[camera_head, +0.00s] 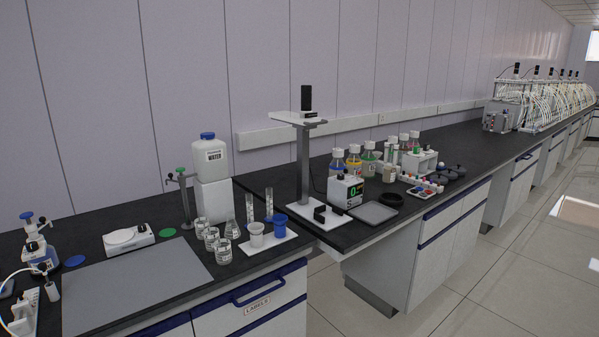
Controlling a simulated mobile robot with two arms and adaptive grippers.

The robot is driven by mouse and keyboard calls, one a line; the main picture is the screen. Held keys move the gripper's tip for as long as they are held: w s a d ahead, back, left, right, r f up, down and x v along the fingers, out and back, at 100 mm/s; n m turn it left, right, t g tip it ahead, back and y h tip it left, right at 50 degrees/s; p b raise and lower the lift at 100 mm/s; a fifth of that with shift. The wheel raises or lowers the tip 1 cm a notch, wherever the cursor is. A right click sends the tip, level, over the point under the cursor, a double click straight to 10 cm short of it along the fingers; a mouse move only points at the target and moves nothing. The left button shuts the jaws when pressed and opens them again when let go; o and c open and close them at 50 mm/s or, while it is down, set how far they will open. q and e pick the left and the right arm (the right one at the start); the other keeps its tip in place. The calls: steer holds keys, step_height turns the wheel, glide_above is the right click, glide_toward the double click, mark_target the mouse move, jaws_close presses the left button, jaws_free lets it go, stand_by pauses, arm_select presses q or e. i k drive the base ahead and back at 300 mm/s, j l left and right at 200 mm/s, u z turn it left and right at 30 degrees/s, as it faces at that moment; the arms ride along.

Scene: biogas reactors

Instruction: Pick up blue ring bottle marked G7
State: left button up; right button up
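The markings are too small to read, so I cannot tell which is G7. The box hides the lower parts of the left bottles. Neither of my grippers is in view.
The display box (345,190), a grey plate (374,213) and a black ring (391,200) lie in front of the bottles. A tall stand (303,170) rises to their left. A white rack (419,161) stands to their right. Floor (520,255) in front of the bench is clear.

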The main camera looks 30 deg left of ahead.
mark_target(337, 166)
steer(key=i+l+u, duration=0.25)
steer(key=u, duration=0.15)
steer(key=i+l+u, duration=0.2)
steer(key=u, duration=0.2)
steer(key=i+l+u, duration=0.1)
steer(key=l+u, duration=0.3)
steer(key=i+l+u, duration=0.1)
steer(key=l+u, duration=0.3)
steer(key=i+l+u, duration=0.15)
steer(key=l, duration=1.4)
steer(key=l+u, duration=0.15)
steer(key=l, duration=1.35)
